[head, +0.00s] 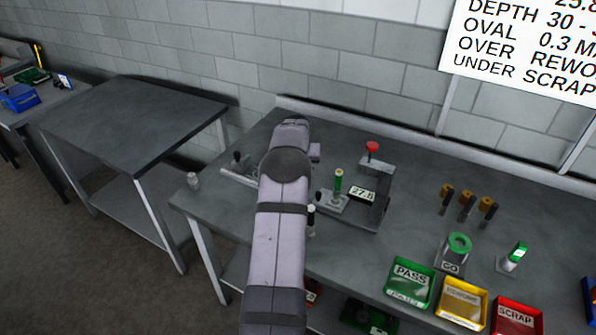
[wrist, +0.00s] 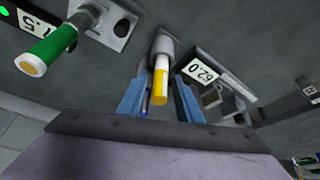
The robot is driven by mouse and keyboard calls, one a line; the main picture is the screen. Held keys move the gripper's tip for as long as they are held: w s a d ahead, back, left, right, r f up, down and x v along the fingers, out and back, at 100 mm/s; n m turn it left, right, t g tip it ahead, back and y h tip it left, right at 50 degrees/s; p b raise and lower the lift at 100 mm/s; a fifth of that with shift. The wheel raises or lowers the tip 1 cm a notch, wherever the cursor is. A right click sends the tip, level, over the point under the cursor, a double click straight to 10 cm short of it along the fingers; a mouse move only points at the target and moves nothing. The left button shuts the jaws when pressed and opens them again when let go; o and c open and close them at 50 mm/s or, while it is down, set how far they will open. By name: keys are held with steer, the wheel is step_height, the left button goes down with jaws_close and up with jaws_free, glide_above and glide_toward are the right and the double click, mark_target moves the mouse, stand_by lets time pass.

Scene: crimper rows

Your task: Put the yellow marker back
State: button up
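The yellow marker (wrist: 161,82), with a white band and a yellow end, shows in the wrist view. Its far end sits in a grey cylindrical holder (wrist: 162,46). My gripper (wrist: 160,88) has its two blue fingers open, one on each side of the marker, with gaps visible between fingers and marker. In the head view my own arm hides the gripper, the marker and the holder.
A green cylinder with a yellowish end (wrist: 50,50) stands on a plate left of the fingers. On the bench, PASS (head: 411,283), yellow (head: 462,302) and SCRAP (head: 517,316) bins line the front.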

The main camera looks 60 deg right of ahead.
steer(key=shift+r, duration=0.1)
steer(key=b+v, duration=0.3)
steer(key=v, duration=0.9)
steer(key=shift+b, duration=0.4)
steer(key=w+a+f+n+y, duration=0.15)
steer(key=w+a, duration=0.25)
steer(key=a, duration=0.7)
steer(key=w+a+f+n+y, duration=0.1)
steer(key=w+a+n, duration=0.25)
steer(key=a, duration=0.65)
steer(key=w+a+f+n+y, duration=0.1)
steer(key=w+a, duration=0.3)
steer(key=a, duration=0.7)
steer(key=s+a+f+n+g, duration=0.1)
steer(key=s+a+f+n, duration=0.2)
steer(key=s+a, duration=0.4)
steer(key=s+a+f+n+g, duration=0.1)
steer(key=s+a+f+n, duration=0.2)
steer(key=s+a, duration=0.5)
steer(key=a+f, duration=0.1)
steer(key=a, duration=0.7)
steer(key=shift+a+n, duration=0.15)
steer(key=shift+n, duration=0.15)
steer(key=shift+f+y, duration=0.1)
steer(key=shift+y, duration=0.15)
